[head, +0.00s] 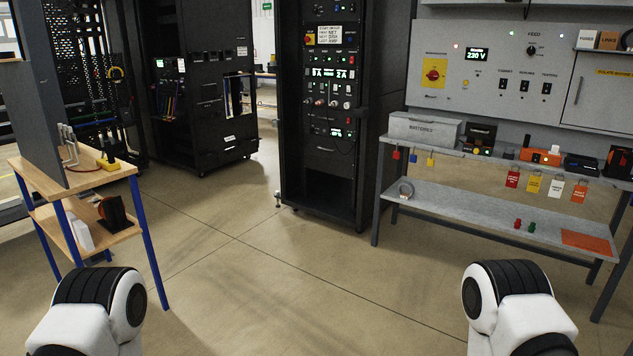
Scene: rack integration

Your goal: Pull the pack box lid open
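A light grey box labelled "BATTERIES" (427,131) sits at the left end of the grey workbench on the right. It is the only lidded box I can make out, and it looks like the pack box. Its top looks closed. No handle or latch can be made out at this size. Neither of my grippers is in view. Only white and black links of my two arms show at the bottom left and bottom right, well short of the bench.
The grey workbench (480,161) carries chargers, tools and hanging padlock tags, with a lower shelf (470,218) below. A black rack (320,182) stands left of it. A wooden table (120,172) with blue legs is at left. The floor (255,275) between is clear.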

